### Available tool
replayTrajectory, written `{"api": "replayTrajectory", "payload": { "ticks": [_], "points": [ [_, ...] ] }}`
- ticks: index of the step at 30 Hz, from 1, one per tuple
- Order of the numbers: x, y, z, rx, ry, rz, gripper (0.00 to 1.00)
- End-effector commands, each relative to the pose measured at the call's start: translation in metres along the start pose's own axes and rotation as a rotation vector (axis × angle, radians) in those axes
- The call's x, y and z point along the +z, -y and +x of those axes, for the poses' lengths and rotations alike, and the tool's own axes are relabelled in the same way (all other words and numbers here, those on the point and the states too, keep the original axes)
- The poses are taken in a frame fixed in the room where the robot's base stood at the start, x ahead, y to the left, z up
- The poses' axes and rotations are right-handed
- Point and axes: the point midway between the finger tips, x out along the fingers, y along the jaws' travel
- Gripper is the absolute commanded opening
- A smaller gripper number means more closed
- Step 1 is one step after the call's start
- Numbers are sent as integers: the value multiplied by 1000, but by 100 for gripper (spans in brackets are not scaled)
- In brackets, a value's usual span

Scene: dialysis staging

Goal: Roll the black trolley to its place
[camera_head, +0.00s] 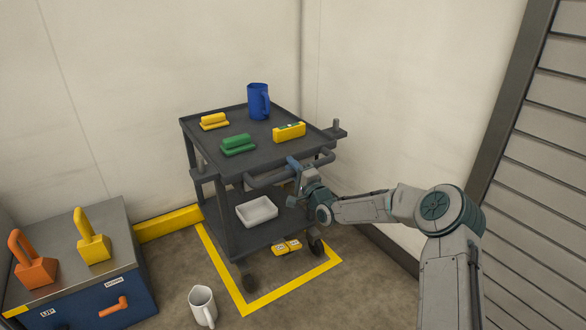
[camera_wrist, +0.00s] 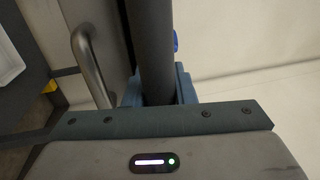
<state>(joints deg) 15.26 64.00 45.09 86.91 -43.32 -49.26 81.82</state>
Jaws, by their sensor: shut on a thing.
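The black trolley (camera_head: 222,165) stands upright in the corner against the pale walls. Its two visible near wheels are inside a yellow floor outline (camera_head: 290,289); the far wheels and far part of the outline are hidden. My gripper (camera_head: 294,170) is shut on the trolley's handle bar (camera_head: 262,181) on the near side. In the wrist view the dark bar (camera_wrist: 151,45) runs between my gripper's fingers (camera_wrist: 160,88). The top shelf carries a blue mug (camera_head: 258,101), a green block-like item (camera_head: 238,145) and two yellow items (camera_head: 289,132) (camera_head: 214,121). A white tray (camera_head: 257,211) is on the lower shelf.
A blue chest (camera_head: 84,291) with orange (camera_head: 34,268) and yellow (camera_head: 93,246) handled objects stands at left. A small yellow item (camera_head: 286,247) lies low by the trolley's near edge. A slatted shutter (camera_head: 545,140) is at right.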

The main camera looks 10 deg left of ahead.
Motion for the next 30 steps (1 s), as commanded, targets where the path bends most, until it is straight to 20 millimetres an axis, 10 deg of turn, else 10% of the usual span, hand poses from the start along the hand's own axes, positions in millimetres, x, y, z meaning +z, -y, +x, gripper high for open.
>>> {"api": "replayTrajectory", "payload": {
  "ticks": [2, 3, 5, 19, 30],
  "points": [
    [2, 3, 3, -4, 1, 0, 0],
    [2, 3, 3, -5, 1, 0, 29],
    [1, 3, 2, -4, 1, 0, 44],
    [-4, 3, -13, -1, -6, 0, 44],
    [-1, 4, -86, 1, -3, 3, 44]
  ]
}}
